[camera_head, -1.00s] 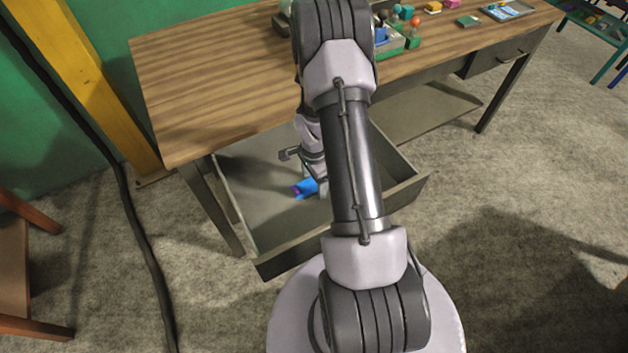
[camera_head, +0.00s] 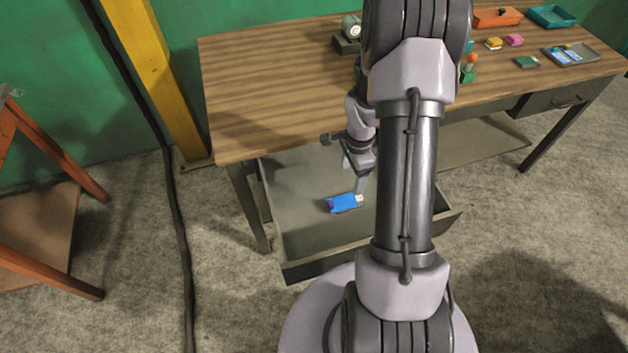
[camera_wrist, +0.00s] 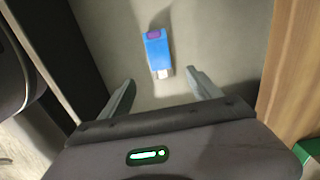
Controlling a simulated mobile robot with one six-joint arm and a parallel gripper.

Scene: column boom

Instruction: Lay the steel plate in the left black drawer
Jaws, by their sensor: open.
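The left drawer (camera_head: 300,235) is pulled out under the left end of the workbench, dark-fronted with a grey inside. A flat blue item (camera_head: 343,203) with a purple patch and a pale end lies on its floor. It also shows in the wrist view (camera_wrist: 157,48). No bare steel plate can be made out; I cannot tell whether the blue item is it. My gripper (camera_head: 357,180) is open over the drawer, pointing down, beside the pale end. In the wrist view my gripper (camera_wrist: 160,78) has its fingertips apart on either side of that end, with nothing held.
The wooden bench top (camera_head: 270,90) is bare on the left. An orange box (camera_head: 497,17), a teal tray (camera_head: 552,16), a grey tray (camera_head: 585,54) and small blocks stand on its right. A second drawer (camera_head: 553,101) is shut. A wooden stool (camera_head: 40,225) stands at left.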

